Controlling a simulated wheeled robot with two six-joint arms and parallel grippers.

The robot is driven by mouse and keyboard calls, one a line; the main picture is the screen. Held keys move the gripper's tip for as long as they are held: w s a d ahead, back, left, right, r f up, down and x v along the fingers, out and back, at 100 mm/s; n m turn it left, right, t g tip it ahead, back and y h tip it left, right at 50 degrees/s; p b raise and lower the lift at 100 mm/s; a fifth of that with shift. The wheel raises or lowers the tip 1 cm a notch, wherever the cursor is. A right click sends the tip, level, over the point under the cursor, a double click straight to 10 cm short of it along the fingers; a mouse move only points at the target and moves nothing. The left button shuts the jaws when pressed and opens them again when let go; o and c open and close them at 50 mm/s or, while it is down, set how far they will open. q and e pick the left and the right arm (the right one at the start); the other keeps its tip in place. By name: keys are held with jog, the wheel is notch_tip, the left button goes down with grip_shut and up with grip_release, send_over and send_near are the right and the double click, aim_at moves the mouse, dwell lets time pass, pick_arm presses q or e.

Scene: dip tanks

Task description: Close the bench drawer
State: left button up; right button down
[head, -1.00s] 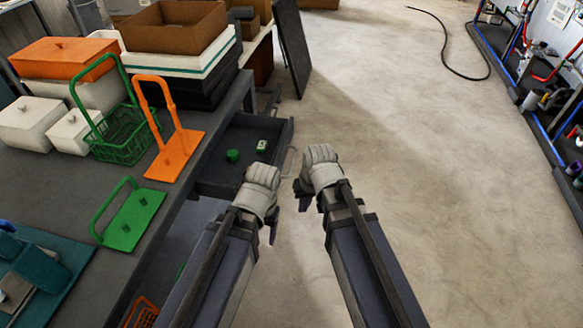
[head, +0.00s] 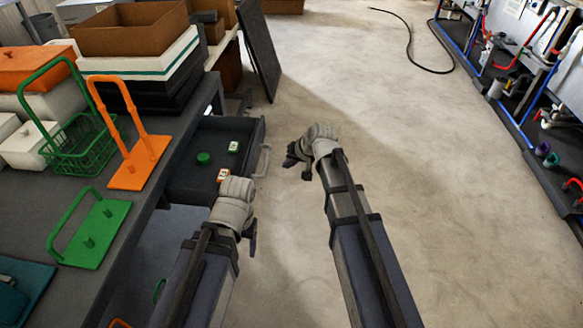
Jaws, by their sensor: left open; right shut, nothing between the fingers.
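The bench drawer (head: 188,187) is dark grey and stands pulled out from the bench at the left. A green round item (head: 203,158) and small white-and-green pieces (head: 233,147) lie in it. Its light grey handle (head: 264,161) is on the front panel, facing right. My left gripper (head: 252,236) is open and empty, at the near side of the drawer; its hand covers part of the drawer's near edge. My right gripper (head: 295,160) is shut and empty, a little to the right of the handle and apart from it.
The bench top (head: 60,178) carries a green basket (head: 75,145), an orange stand (head: 140,165), a green stand (head: 95,230) and stacked boxes (head: 140,40). A dark panel (head: 258,50) leans behind the drawer. The floor (head: 400,150) to the right is clear.

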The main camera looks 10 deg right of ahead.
pick_arm(q)
notch_tip(320, 180, down, 4)
jog(key=b, duration=0.3)
jog(key=shift+f, duration=0.25)
pick_arm(e)
jog(key=w+a+f, duration=0.3)
jog(key=a+f, duration=0.1)
jog(key=a, duration=0.1)
jog(key=shift+f, duration=0.25)
jog(key=shift+a, duration=0.15)
